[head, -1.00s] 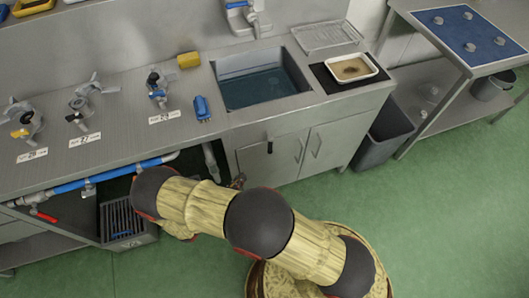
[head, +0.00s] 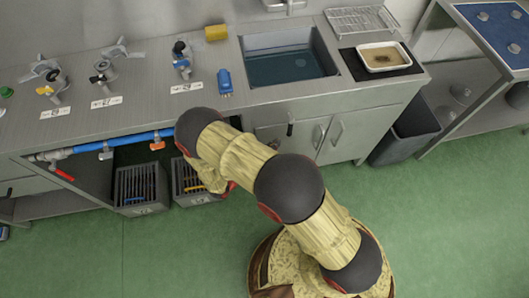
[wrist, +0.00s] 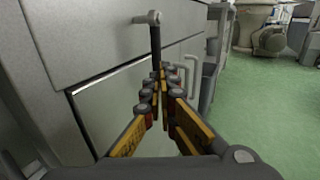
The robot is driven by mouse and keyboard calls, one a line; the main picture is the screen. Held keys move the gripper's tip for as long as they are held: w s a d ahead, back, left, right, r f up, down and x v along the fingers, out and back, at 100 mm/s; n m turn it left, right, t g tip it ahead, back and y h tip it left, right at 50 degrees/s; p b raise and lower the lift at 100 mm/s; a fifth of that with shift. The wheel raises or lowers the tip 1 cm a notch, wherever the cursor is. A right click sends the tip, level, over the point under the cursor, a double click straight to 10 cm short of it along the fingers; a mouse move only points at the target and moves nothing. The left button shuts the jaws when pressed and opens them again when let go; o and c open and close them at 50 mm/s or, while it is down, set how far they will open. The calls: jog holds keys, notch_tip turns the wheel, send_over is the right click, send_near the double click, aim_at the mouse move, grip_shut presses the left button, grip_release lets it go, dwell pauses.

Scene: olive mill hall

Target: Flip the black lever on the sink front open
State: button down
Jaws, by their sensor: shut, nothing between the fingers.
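The black lever (head: 290,129) sits upright on the grey sink front, below the basin. In the wrist view the black lever (wrist: 155,40) hangs down from a grey pivot knob near the top of the panel. My gripper (wrist: 159,75) is shut and empty, its fingertips pointing at the lever's lower end. The tips overlap that end in the picture; I cannot tell whether they touch it.
Two bar handles (head: 336,133) are on the cabinet doors right of the lever. A grey bin (head: 405,135) stands at the cabinet's right end. A blue pipe (head: 130,142) with valves runs under the counter at left. The green floor (head: 440,220) is clear in front.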

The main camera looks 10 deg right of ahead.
aim_at(290, 132)
jog(key=shift+b+x, duration=0.6)
jog(key=shift+x, duration=1.85)
jog(key=shift+d+f, duration=0.1)
jog(key=shift+d, duration=0.1)
